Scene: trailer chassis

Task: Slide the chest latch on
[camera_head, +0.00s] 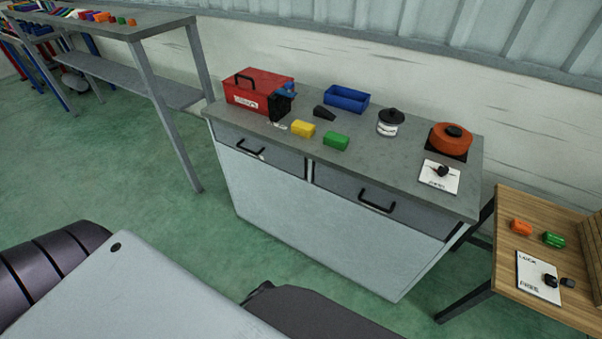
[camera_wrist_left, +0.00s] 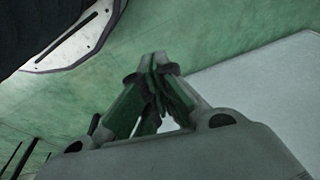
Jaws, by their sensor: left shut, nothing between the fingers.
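A red chest (camera_head: 257,89) with a dark handle on its lid and a white label on its front stands at the back left of the grey counter. A black and blue part (camera_head: 282,102) sits at its right end; it is too small to tell whether this is the latch or how it is set. My left gripper (camera_wrist_left: 158,68) shows in the left wrist view, its green-padded fingers shut and empty, over the green floor and a pale surface. The chest is not in that wrist view. Neither gripper can be made out in the head view.
Black drawer handles stick out in front. A wooden table (camera_head: 504,207) stands at right. Open floor lies left.

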